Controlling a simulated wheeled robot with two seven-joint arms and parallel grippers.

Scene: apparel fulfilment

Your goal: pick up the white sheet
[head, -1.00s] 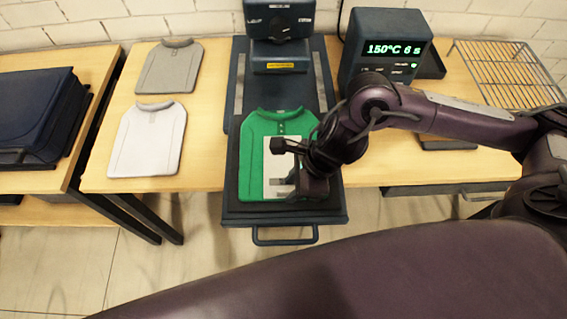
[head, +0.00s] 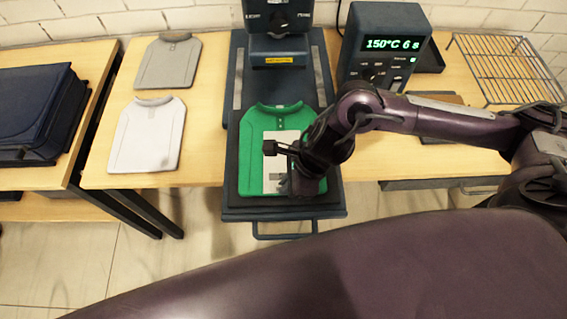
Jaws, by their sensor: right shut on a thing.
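The white sheet (head: 284,136) shows over the front of a green polo shirt (head: 251,150), which lies flat on the dark press plate (head: 231,184). My right gripper (head: 277,167) is over the sheet and shut on it. The gripper and wrist hide the sheet's right side and part of its lower end. I cannot tell whether the sheet touches the shirt or is slightly raised. My left gripper is not in view.
The press head (head: 278,40) stands behind the plate. A control box (head: 385,45) reads 150°C 6 s. A wire rack (head: 505,68) is at the right. A grey shirt (head: 168,63) and a white shirt (head: 147,137) lie left, beside a table with a navy stack (head: 35,105).

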